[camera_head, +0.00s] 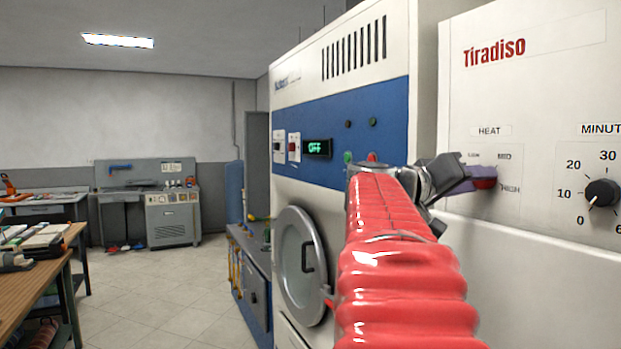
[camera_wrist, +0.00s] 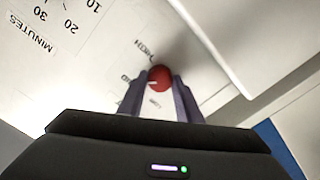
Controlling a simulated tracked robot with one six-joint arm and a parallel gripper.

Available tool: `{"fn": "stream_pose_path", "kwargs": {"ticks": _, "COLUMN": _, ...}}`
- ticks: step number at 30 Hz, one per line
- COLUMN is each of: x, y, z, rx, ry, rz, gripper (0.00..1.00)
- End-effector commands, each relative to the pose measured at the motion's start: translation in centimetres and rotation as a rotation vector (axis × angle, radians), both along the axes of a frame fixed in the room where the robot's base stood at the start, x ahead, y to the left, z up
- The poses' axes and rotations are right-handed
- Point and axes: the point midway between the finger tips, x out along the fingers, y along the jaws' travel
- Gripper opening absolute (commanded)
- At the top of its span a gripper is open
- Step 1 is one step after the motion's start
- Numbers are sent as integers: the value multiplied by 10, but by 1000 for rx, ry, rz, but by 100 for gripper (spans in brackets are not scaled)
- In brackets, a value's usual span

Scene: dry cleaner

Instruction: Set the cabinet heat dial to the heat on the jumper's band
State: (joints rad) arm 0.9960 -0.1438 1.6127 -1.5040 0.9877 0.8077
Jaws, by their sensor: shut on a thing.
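The red heat dial (camera_head: 485,184) is on the white Tiradiso cabinet (camera_head: 530,110), under the HEAT label (camera_head: 489,131). LOW, MED and HIGH marks surround it. My gripper (camera_head: 478,178) has its purple fingers on the dial. In the wrist view, the gripper's fingers (camera_wrist: 160,84) lie on either side of the dial (camera_wrist: 161,76), shut on it. A short white mark on the dial points left in that view, roughly towards the partly hidden MED mark; its exact setting is hard to tell. The jumper and its band are not visible in either view.
A MINUTES dial (camera_head: 602,193) sits right of the heat dial. A white and blue machine (camera_head: 342,100) with a green OFF display (camera_head: 317,148) and round door (camera_head: 291,265) stands left of the cabinet. A wooden workbench (camera_head: 40,275) is far left; the floor between is clear.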

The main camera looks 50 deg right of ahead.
Motion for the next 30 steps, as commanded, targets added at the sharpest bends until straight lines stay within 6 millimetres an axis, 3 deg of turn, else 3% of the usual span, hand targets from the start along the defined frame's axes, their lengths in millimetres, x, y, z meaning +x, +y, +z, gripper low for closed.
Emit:
{"fn": "stream_pose_path", "kwargs": {"ticks": 13, "x": 3, "y": -1, "z": -2, "rx": 25, "ry": 53, "rz": 6, "gripper": 9}}
{"fn": "stream_pose_path", "kwargs": {"ticks": 14, "x": 3, "y": -1, "z": -2, "rx": 25, "ry": 53, "rz": 6, "gripper": 33}}
{"fn": "stream_pose_path", "kwargs": {"ticks": 15, "x": 3, "y": -1, "z": -2, "rx": 26, "ry": 53, "rz": 5, "gripper": 36}}
{"fn": "stream_pose_path", "kwargs": {"ticks": 21, "x": 2, "y": -1, "z": -1, "rx": 25, "ry": 53, "rz": 4, "gripper": 50}}
{"fn": "stream_pose_path", "kwargs": {"ticks": 30, "x": 2, "y": 1, "z": 0, "rx": 24, "ry": 52, "rz": 3, "gripper": 50}}
